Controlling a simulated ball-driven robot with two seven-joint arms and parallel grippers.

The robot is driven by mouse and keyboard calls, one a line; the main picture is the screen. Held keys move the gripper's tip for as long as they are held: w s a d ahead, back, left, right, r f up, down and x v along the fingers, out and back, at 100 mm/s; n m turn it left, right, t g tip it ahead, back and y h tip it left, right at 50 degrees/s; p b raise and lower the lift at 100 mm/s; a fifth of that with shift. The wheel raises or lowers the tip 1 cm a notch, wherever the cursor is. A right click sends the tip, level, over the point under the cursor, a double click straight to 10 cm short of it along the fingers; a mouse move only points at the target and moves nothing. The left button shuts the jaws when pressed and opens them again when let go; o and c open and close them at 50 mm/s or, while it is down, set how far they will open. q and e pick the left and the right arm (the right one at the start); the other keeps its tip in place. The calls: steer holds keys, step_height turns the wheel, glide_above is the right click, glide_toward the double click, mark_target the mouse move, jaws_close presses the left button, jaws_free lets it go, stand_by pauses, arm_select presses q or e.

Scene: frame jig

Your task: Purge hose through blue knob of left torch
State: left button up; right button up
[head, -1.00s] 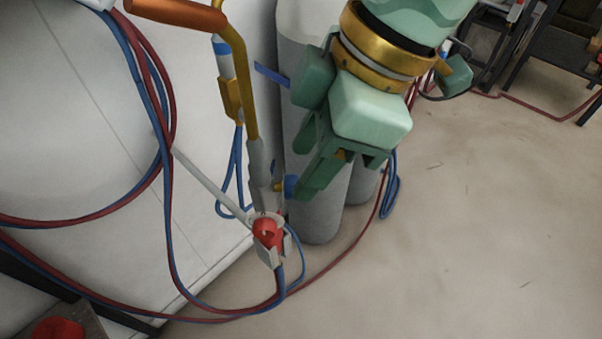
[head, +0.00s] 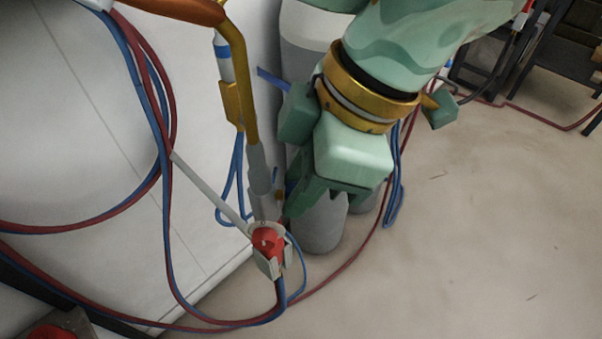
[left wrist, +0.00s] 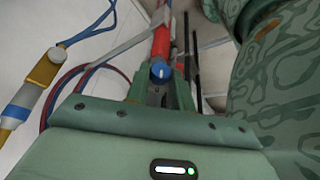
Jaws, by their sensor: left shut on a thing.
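A torch hangs on the white wall, with a grey body (head: 258,180) and a red knob (head: 267,240) in a grey clip at its lower end. My left gripper (head: 288,208) reaches down beside the torch, its fingertips partly hidden behind its own body. In the left wrist view the blue knob (left wrist: 160,72) sits between the green fingers, and the gripper (left wrist: 159,82) is shut on it. The blue knob is hidden in the head view. Part of the red torch tube (left wrist: 162,40) shows beyond it. My right gripper is not in view.
Grey cylinders (head: 322,222) stand close behind the gripper. Red and blue hoses (head: 168,200) loop along the wall and under the torch. A brass fitting (head: 231,103) with a blue band hangs left of the gripper.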

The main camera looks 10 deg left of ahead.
arm_select(q)
steer(key=t+p, duration=0.1)
steer(key=t, duration=0.2)
steer(key=s+n+t+y+p, duration=0.1)
steer(key=t+p, duration=0.1)
steer(key=t, duration=0.1)
steer(key=shift+d+f, duration=0.1)
steer(key=shift+f, duration=0.05)
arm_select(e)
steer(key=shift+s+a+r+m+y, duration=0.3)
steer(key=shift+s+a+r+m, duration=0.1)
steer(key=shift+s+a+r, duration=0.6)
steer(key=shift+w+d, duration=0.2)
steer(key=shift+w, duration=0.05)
arm_select(q)
steer(key=o, duration=1)
